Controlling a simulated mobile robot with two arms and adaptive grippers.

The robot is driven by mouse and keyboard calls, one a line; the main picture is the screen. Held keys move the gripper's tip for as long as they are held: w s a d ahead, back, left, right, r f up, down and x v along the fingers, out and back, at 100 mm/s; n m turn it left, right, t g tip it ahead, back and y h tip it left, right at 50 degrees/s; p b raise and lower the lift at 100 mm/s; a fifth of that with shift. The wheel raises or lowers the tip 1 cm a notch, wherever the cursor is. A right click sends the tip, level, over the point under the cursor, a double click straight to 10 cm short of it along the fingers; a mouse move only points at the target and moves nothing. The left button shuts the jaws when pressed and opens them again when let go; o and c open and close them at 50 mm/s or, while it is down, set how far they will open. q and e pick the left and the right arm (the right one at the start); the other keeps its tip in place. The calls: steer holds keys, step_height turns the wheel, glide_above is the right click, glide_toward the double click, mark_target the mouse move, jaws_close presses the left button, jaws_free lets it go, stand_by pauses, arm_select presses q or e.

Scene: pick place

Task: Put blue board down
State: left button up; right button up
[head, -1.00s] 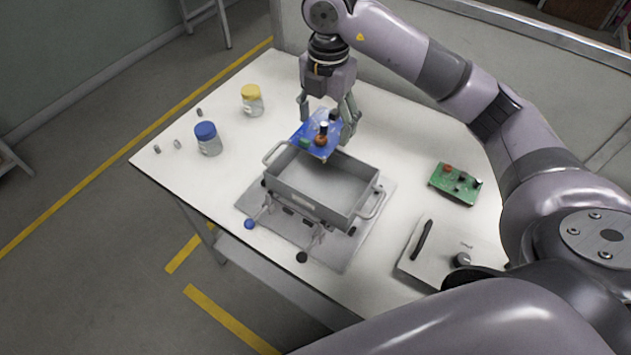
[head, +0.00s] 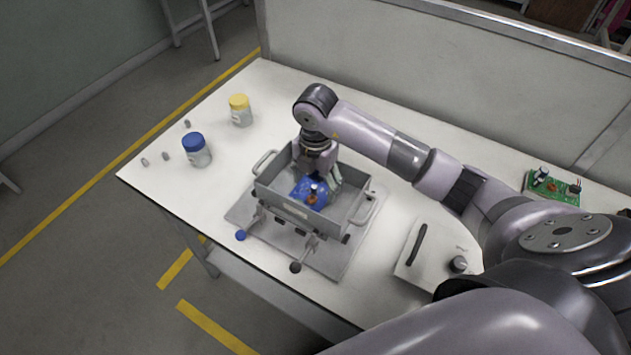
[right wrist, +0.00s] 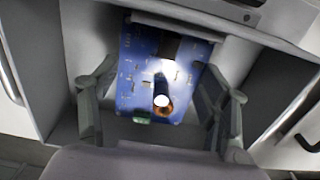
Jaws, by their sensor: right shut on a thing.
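The blue board (head: 300,193) carries a dark block and a copper-coloured round part. It is inside the grey metal bin (head: 348,208) on the table. My right gripper (head: 318,178) reaches down into the bin and is shut on the board. In the right wrist view the blue board (right wrist: 133,75) lies between the two fingers of my right gripper (right wrist: 158,88), one at each side edge. The bin's walls rise around it. I cannot tell whether the board touches the bin floor. My left gripper is not in view.
The bin stands on a grey plate (head: 345,262) with clamps. A blue-lidded jar (head: 196,150) and a yellow-lidded jar (head: 240,111) stand at left, near several small grey parts. A flat box with a black handle (head: 432,250) is at right. A green board (head: 553,187) lies far right.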

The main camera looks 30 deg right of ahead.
steer(key=shift+f, duration=0.25)
steer(key=o, duration=1.2)
steer(key=shift+c, duration=0.2)
steer(key=shift+r, duration=0.1)
step_height(320, 180, up, 12)
